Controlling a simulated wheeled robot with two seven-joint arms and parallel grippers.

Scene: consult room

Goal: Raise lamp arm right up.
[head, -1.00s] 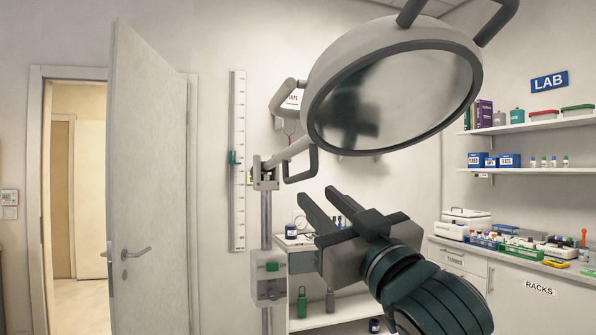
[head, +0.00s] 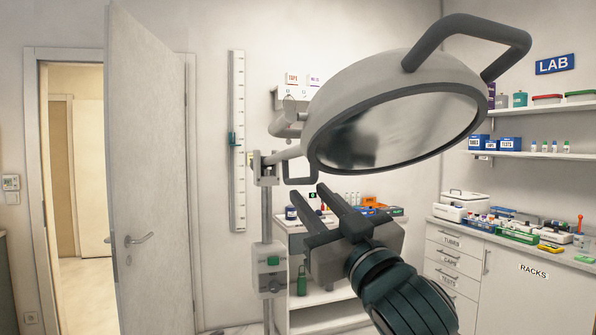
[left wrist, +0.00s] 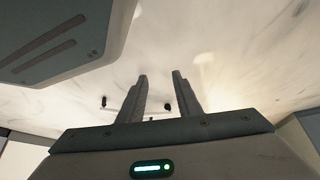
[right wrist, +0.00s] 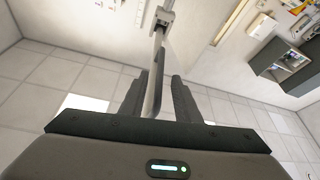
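The round lamp head (head: 405,112), pale with a glossy face tilted down, hangs across the upper middle of the head view. My right gripper (head: 309,193) is below the lamp, fingers apart, pointing up and left. In the right wrist view a grey bar (right wrist: 158,70) shows between its fingers; I cannot tell whether it touches them. My left gripper (left wrist: 157,75) is open and empty, seen only in its wrist view.
A half-open door (head: 152,170) stands at the left. A wall ruler (head: 237,140) hangs behind the pole. A small cart (head: 320,298) with bottles is behind my right gripper. A lab cabinet (head: 510,280) and shelves (head: 530,155) fill the right side.

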